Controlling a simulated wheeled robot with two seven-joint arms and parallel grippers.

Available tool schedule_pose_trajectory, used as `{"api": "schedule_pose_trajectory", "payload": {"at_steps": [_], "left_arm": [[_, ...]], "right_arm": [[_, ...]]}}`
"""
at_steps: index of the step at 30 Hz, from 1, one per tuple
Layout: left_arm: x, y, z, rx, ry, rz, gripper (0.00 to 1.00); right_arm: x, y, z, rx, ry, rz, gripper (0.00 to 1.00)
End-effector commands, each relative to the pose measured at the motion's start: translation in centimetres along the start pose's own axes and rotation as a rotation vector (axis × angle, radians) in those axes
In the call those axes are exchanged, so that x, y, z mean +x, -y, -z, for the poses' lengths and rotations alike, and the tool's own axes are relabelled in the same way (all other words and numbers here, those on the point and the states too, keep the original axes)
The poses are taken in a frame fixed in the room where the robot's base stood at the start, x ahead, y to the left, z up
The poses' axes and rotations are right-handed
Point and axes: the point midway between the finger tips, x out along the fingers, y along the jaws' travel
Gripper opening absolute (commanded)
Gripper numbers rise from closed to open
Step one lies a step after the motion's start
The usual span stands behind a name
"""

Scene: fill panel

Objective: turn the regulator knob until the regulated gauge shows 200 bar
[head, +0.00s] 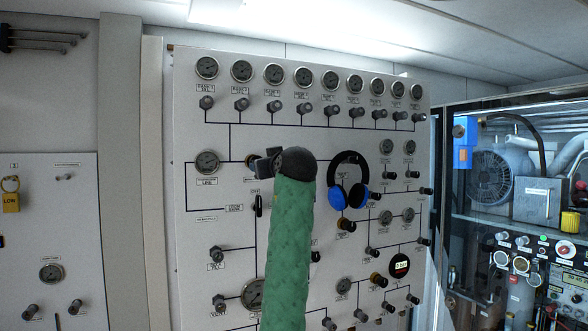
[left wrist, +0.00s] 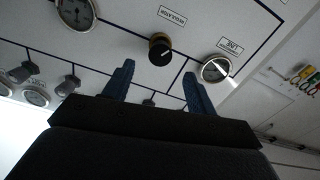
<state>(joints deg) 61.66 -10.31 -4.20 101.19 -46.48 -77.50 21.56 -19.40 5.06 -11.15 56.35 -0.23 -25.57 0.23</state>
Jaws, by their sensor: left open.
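The regulator knob (left wrist: 160,50) is black with a brass-coloured collar and a white pointer line, under the REGULATOR label (left wrist: 172,15). In the head view only a sliver of it shows beside my left gripper (head: 262,161). In the left wrist view, my left gripper (left wrist: 158,70) is open, with its two blue fingers apart and the knob between and just beyond their tips, not gripped. A gauge (left wrist: 75,12) is cut by the top edge there; its label and reading are not legible. A gauge labelled LINE (left wrist: 215,68) is on the knob's other side. My right gripper is not seen.
The white panel (head: 225,235) carries a top row of gauges and several knobs. Blue headphones (head: 349,185) hang right of my left gripper. A glazed machinery cabinet (head: 515,200) stands at the right. My green-sleeved arm hides the panel's middle.

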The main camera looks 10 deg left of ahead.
Motion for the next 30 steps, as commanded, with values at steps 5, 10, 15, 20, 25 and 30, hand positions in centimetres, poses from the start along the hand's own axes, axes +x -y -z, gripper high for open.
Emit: {"api": "schedule_pose_trajectory", "payload": {"at_steps": [5,10,15,20,25,30], "left_arm": [[0.0,0.0,0.0,0.000,0.000,0.000,0.57],[0.0,0.0,0.0,0.000,0.000,0.000,0.57],[0.0,0.0,0.0,0.000,0.000,0.000,0.57],[0.0,0.0,0.0,0.000,0.000,0.000,0.57],[0.8,-0.2,-2.4,0.024,0.019,-0.007,0.57],[3.1,-0.8,-10.6,0.103,0.084,-0.037,0.57]], "right_arm": [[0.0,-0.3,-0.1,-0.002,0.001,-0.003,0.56],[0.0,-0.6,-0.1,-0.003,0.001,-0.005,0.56],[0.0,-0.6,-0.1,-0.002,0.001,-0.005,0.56],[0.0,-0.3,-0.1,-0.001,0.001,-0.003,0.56],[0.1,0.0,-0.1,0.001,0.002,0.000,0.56],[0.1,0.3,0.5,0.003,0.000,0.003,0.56]]}}
